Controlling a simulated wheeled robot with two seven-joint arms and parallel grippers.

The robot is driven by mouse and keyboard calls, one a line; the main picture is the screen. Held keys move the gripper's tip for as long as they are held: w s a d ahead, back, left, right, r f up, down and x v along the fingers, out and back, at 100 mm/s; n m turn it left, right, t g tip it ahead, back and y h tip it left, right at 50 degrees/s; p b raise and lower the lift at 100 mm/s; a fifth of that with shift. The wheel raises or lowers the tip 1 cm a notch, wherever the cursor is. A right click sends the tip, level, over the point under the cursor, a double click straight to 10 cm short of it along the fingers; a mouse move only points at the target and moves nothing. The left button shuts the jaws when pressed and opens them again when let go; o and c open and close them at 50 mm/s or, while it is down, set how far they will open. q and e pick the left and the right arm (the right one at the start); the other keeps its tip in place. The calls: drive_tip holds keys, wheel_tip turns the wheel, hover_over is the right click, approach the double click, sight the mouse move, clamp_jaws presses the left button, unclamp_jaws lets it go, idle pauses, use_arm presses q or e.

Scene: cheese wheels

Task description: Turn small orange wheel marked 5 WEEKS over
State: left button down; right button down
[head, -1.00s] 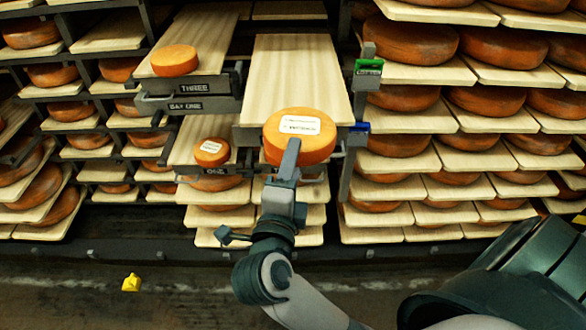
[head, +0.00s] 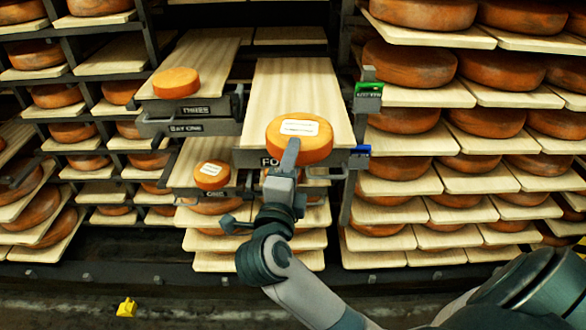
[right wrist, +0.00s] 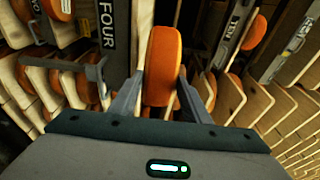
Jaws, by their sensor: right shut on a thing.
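An orange cheese wheel with a white label on its upper face (head: 312,147) is at the front end of the board marked FOUR (head: 290,80). The print on the label is too small to read. In the right wrist view the wheel (right wrist: 162,60) is seen edge-on between the two fingers (right wrist: 163,92). The wheel looks about level; I cannot tell whether it touches the board. My left gripper is not in view.
A smaller labelled orange wheel (head: 211,182) sits on board ONE at lower left. An unlabelled-looking wheel (head: 176,84) sits on board THREE. Loaded racks (head: 420,130) stand close on the right. Board FOUR is bare behind the held wheel. A yellow object (head: 126,307) lies on the floor.

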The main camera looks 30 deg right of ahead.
drive_tip(key=shift+w+a+b+x, duration=0.15)
drive_tip(key=shift+b+x, duration=0.35)
drive_tip(key=shift+x, duration=0.75)
drive_tip(key=shift+w+a+b+x, duration=0.2)
drive_tip(key=shift+b+x, duration=0.25)
drive_tip(key=shift+x, duration=0.8)
drive_tip(key=shift+w+a+b+x, duration=0.15)
drive_tip(key=shift+b+x, duration=0.35)
drive_tip(key=shift+x, duration=0.8)
drive_tip(key=shift+f+b, duration=0.45)
drive_tip(key=shift+f, duration=0.55)
drive_tip(key=shift+f, duration=0.2)
drive_tip(key=c, duration=0.9)
unclamp_jaws()
drive_tip(key=shift+s+a+f, duration=0.1)
drive_tip(key=shift+f, duration=0.15)
drive_tip(key=shift+s+a+b, duration=0.3)
drive_tip(key=shift+s+a, duration=0.05)
drive_tip(key=shift+a, duration=0.05)
drive_tip(key=b+v, duration=0.3)
drive_tip(key=v, duration=1.3)
drive_tip(key=shift+s, duration=0.15)
